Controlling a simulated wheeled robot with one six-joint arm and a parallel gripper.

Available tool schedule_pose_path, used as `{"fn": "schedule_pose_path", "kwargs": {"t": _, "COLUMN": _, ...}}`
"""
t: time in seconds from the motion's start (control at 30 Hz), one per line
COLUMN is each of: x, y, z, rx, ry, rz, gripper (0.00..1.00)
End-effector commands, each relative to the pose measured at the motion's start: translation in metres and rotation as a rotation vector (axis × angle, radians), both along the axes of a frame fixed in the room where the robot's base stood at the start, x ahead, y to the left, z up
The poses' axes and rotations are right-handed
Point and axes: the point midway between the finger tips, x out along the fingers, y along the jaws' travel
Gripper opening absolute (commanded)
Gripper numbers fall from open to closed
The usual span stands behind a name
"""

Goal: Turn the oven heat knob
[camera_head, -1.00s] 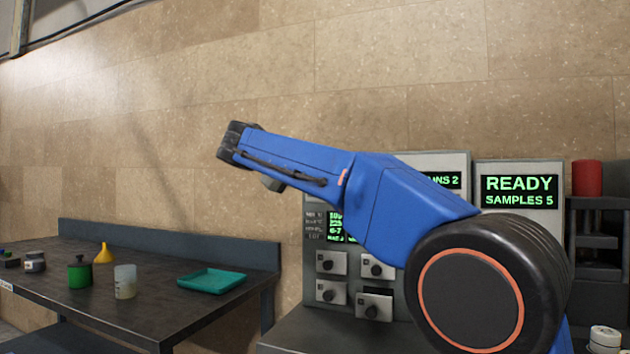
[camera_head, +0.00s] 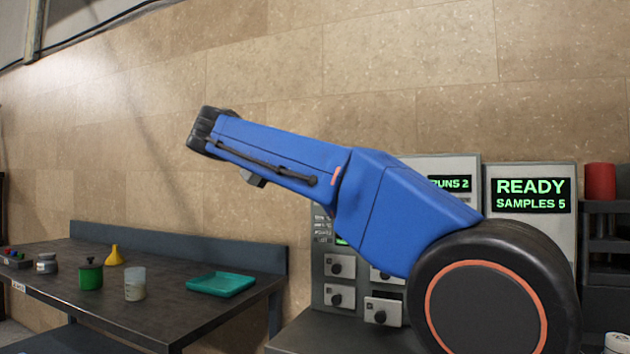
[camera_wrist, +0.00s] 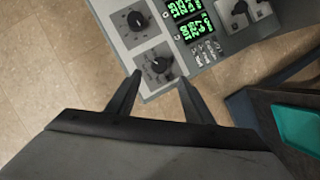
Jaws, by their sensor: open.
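In the wrist view my gripper (camera_wrist: 161,82) is open and empty, its two dark fingers spread apart.
Green displays (camera_wrist: 192,18) and smaller switches (camera_wrist: 238,10) are beside the knobs. A dark table at left holds a teal tray (camera_head: 221,284), a green pot (camera_head: 90,275), a beaker (camera_head: 135,284) and a yellow funnel (camera_head: 114,255). A screen reading READY (camera_head: 531,194) stands at right.

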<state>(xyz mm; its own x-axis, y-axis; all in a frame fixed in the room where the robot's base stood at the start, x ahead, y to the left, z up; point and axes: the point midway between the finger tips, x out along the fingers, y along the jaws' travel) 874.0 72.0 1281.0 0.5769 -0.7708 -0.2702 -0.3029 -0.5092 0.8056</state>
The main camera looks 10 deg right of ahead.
Motion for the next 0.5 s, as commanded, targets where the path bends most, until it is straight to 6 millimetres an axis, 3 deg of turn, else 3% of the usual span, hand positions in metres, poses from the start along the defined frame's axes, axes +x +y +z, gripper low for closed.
{"fn": "schedule_pose_path", "kwargs": {"t": 0.2, "x": -0.025, "y": 0.034, "z": 0.012, "rx": 0.001, "ry": 0.0, "rz": 0.003, "gripper": 0.47}}
{"fn": "schedule_pose_path", "kwargs": {"t": 0.5, "x": -0.046, "y": 0.062, "z": 0.021, "rx": 0.0, "ry": -0.001, "rz": 0.001, "gripper": 0.47}}
